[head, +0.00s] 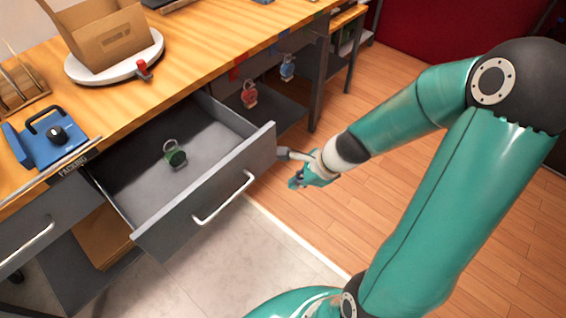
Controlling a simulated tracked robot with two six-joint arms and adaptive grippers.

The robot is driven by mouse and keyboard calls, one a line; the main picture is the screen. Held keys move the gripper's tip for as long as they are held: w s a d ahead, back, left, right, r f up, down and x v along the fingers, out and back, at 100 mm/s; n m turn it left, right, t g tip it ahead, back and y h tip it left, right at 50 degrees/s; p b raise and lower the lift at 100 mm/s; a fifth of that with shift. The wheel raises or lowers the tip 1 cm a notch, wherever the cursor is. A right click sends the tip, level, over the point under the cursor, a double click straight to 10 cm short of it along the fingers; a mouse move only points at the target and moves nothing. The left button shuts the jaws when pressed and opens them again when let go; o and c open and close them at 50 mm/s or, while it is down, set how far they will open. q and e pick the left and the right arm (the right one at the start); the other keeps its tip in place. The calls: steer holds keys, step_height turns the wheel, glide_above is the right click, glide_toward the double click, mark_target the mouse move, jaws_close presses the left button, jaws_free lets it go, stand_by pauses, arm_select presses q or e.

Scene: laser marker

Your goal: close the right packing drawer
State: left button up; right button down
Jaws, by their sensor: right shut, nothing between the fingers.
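A small green tag-like item with a ring (176,155) lies inside on the drawer floor. My right gripper (292,170) is shut and empty, just beyond the right end of the drawer front. I cannot tell whether it touches the front's edge. My left gripper is out of view.
Another grey drawer front with a handle (28,241) is at the lower left. The bench top (195,55) carries an open cardboard box (105,35) on a white turntable and a blue device (50,138). Open floor lies before the drawer.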

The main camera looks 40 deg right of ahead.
steer(key=d+r+m+t+h+b, duration=0.1)
steer(key=d+r+m+t+b, duration=0.2)
steer(key=d+r+m, duration=0.4)
steer(key=b, duration=0.5)
glide_toward(272, 152)
steer(key=shift+m+t, duration=0.3)
steer(key=shift+m, duration=0.1)
steer(key=w+f, duration=0.2)
steer(key=f, duration=0.1)
steer(key=w+f, duration=0.1)
steer(key=shift+a+f, duration=0.4)
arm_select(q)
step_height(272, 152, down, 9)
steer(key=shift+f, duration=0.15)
arm_select(e)
steer(key=shift+w, duration=0.55)
